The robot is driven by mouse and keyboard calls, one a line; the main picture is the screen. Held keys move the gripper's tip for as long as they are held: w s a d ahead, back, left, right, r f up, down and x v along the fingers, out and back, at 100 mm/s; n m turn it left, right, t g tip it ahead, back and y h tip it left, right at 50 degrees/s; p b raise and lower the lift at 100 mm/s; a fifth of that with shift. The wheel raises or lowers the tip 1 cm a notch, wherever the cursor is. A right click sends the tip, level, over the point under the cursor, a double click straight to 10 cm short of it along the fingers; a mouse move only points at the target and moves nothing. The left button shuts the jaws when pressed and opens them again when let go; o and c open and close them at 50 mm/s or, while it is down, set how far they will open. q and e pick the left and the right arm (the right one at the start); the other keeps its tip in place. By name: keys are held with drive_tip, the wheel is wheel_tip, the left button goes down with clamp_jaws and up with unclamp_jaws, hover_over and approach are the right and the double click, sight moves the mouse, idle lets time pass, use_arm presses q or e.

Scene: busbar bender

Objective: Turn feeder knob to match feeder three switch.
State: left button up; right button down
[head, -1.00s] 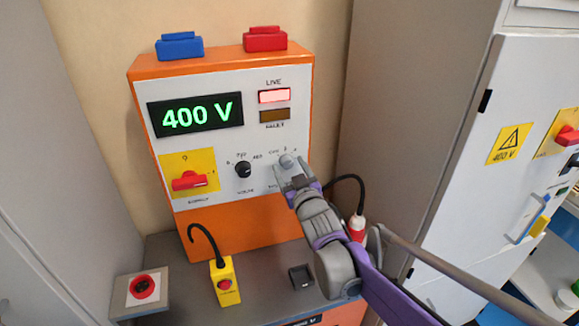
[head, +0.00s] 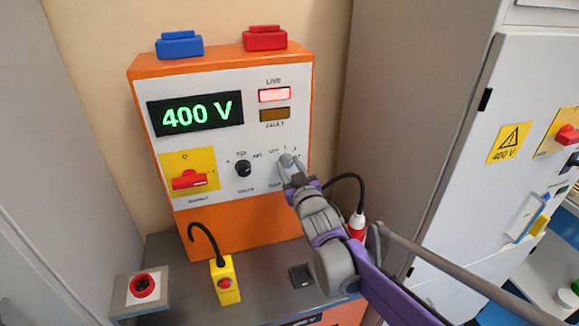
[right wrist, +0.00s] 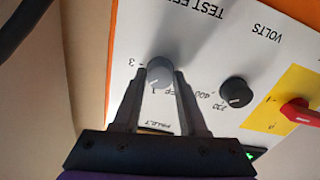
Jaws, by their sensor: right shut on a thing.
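The grey feeder knob (head: 287,160) is on the lower right of the white panel; it also shows in the right wrist view (right wrist: 160,72). Printed marks surround it, with a 3 beside it in the right wrist view. My right gripper (right wrist: 163,82) is shut on this knob, one finger on each side. In the head view the right gripper (head: 289,169) hides part of the knob's lower scale. The knob's exact pointing direction is hard to tell. No switch marked feeder three is readable. My left gripper is not in view.
A black volts knob (head: 243,168) and a red switch on a yellow plate (head: 205,160) are left of the grey knob. The display (head: 195,114) reads 400 V and the LIVE lamp (head: 274,95) is lit. A yellow box (head: 226,282) stands below. A grey cabinet (head: 455,130) stands right.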

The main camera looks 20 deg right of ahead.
drive_tip(key=m+b, duration=0.1)
drive_tip(key=m, duration=0.3)
drive_tip(key=shift+f+b, duration=0.1)
drive_tip(key=shift+b, duration=0.3)
drive_tip(key=m+b, duration=0.1)
drive_tip(key=m, duration=0.3)
drive_tip(key=shift+m, duration=0.5)
drive_tip(key=shift+c, duration=2.2)
unclamp_jaws()
drive_tip(key=shift+s, duration=0.1)
drive_tip(key=s, duration=1)
drive_tip(key=shift+s+d+b, duration=0.25)
drive_tip(key=shift+s+b, duration=0.1)
drive_tip(key=shift+b, duration=0.05)
